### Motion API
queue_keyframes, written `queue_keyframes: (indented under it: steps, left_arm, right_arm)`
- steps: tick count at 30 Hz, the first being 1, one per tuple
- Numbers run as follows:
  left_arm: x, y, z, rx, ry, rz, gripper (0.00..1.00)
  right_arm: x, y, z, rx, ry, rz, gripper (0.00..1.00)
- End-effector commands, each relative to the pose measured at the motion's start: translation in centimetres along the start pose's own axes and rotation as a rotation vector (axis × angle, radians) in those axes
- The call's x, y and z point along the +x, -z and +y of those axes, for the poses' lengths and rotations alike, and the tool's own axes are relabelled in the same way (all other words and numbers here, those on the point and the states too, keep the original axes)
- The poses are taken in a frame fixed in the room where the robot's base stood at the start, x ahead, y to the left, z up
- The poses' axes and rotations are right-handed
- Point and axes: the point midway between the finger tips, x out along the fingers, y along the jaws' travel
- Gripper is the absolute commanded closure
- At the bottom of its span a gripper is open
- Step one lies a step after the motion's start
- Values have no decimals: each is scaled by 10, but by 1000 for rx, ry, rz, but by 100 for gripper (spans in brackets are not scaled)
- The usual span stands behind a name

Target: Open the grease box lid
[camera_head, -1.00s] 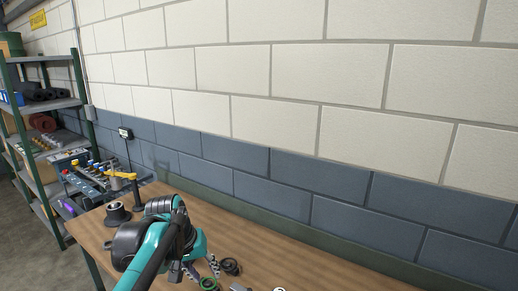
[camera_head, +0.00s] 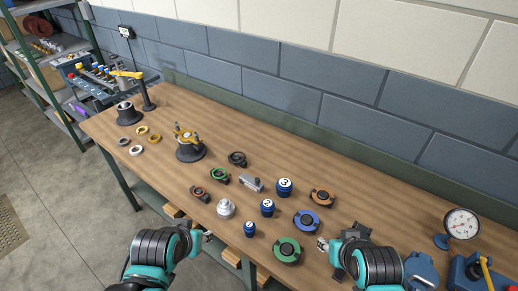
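I cannot tell for sure which thing is the grease box. A blue box-like thing (camera_head: 420,268) stands at the bench's right front, partly cut off and beside my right arm; its lid cannot be made out. My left gripper (camera_head: 207,236) is at the bench's front edge, below the silver knobbed part. My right gripper (camera_head: 324,243) is over the front of the bench, just right of the large green ring part (camera_head: 288,250). Both grippers are small and seen from behind, so their finger gaps are unclear. I see nothing held in either.
The wooden bench (camera_head: 200,107) holds several ring parts, blue numbered jars (camera_head: 285,186), a grey block (camera_head: 251,184) and a black stand (camera_head: 190,152). A dial gauge (camera_head: 462,224) stands at the right. The back strip of the bench is clear.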

Motion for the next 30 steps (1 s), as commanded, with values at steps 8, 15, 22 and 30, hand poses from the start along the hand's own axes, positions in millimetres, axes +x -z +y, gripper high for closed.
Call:
queue_keyframes:
  steps: [8, 15, 22, 30]
  left_arm:
    - [0, 98, 18, 308, -51, -136, 62]
    - [38, 175, 46, 618, -132, -263, 62]
    - [101, 225, 80, 910, -237, -372, 62]
    - [178, 243, 119, 1195, -370, -467, 62]
  right_arm:
    - [-15, 11, 0, 0, 0, 0, 60]
    - [-26, 19, 0, 0, 0, 0, 60]
    - [-38, 27, 0, 0, 0, 0, 60]
    - [-48, 34, 0, 0, 0, 0, 60]
